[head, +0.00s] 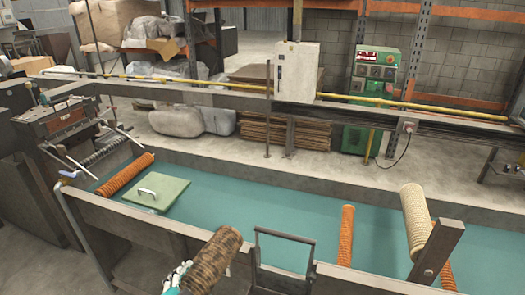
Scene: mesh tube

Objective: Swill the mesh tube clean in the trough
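A brown, mottled mesh tube (221,254) shows at the bottom of the head view, tilted, its upper end near the front wall of the trough. My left gripper (178,277) is at the tube's left side and appears shut on it; the far fingers are hidden behind the tube and the frame edge. The trough (265,215) is long, with a flat teal surface inside. My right gripper is not in view.
In the trough are an orange ribbed tube (125,174), a green lid-like block with a handle (165,196) and another orange tube (346,235). A beige tube (415,220) stands tilted by a dark metal post (437,250) at right. A metal frame (285,236) rises at the front wall. The trough's middle is clear.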

